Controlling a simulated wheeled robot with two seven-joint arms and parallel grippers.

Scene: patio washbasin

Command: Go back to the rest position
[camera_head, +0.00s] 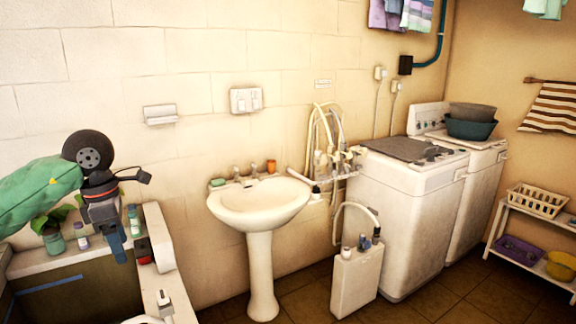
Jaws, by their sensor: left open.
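My left arm, in a green sleeve, comes in from the left edge. My left gripper (117,246) hangs pointing down in front of the ledge at the left, with its jaws open and nothing seen between them. It is apart from the washbasin (259,207), which stands on its pedestal against the wall to the right. My right gripper is not in view.
Bottles (134,220) and a potted plant (53,236) stand on the ledge close to my left gripper. A white container (355,280) and white washing machines (415,225) stand right of the basin. A low shelf (520,245) is at far right. Some tiled floor is clear in front.

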